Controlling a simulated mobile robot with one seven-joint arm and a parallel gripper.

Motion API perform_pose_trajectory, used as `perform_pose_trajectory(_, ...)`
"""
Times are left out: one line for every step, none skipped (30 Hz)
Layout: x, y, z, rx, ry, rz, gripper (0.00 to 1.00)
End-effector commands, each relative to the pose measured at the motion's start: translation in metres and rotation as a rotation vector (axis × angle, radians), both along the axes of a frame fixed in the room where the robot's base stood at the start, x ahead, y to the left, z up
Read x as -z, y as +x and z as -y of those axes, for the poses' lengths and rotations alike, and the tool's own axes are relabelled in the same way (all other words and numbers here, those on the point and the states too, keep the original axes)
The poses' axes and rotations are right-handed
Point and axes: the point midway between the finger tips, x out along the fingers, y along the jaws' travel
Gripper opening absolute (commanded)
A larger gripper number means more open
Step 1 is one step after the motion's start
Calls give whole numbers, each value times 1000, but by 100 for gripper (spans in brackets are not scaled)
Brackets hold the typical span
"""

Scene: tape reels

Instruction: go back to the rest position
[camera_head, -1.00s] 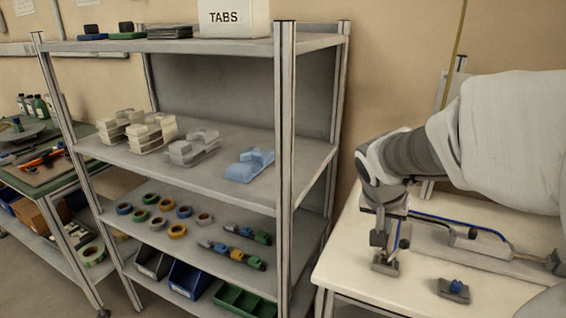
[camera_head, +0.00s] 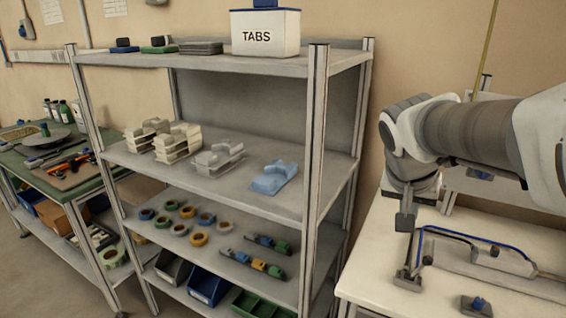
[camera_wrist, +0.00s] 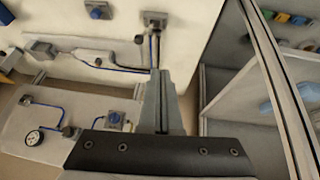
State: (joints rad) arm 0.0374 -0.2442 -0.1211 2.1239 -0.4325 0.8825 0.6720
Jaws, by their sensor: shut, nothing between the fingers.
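My gripper (camera_head: 405,220) hangs below my raised arm at the right in the head view, above the white table (camera_head: 372,250). In the wrist view my gripper (camera_wrist: 158,76) has its fingers together, with nothing between them. Below it on the table is a grey fixture (camera_head: 480,262) with a blue cable, which also shows in the wrist view (camera_wrist: 95,60). A small block with a blue knob (camera_head: 476,305) lies near the table's front edge. The gripper looks clear of the fixture.
A grey shelf unit (camera_head: 318,150) stands just left of the table, its post close to my gripper's side. It holds a TABS box (camera_head: 265,35), pale and blue parts, several tape reels (camera_head: 199,240) and bins. A green-topped bench (camera_head: 85,178) stands at the far left.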

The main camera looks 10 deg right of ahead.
Motion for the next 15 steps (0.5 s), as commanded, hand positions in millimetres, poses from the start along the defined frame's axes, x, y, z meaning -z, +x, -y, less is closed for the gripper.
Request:
perform_pose_trajectory(-4, -2, -1, 1, 0, 0, 0)
perform_pose_trajectory(-5, -3, -1, 1, 0, 0, 0)
perform_pose_trajectory(-6, -3, -1, 1, 0, 0, 0)
perform_pose_trajectory(-7, -4, -1, 1, 0, 0, 0)
perform_pose_trajectory(-7, -4, -1, 0, 0, 0, 0)
perform_pose_trajectory(-7, -4, -1, 0, 0, 0, 0)
perform_pose_trajectory(-7, -4, -1, 0, 0, 0, 0)
perform_pose_trajectory(-7, -4, -1, 0, 1, -1, 0)
perform_pose_trajectory(-7, -4, -1, 0, 0, 0, 0)
perform_pose_trajectory(-7, -4, -1, 0, 0, 0, 0)
perform_pose_trajectory(-7, -4, -1, 0, 0, 0, 0)
perform_pose_trajectory(-7, -4, -1, 0, 1, -1, 0)
perform_pose_trajectory(-7, -4, -1, 0, 0, 0, 0)
perform_pose_trajectory(-7, -4, -2, -3, 1, -1, 0)
perform_pose_trajectory(-9, -6, -3, -9, 3, 0, 0)
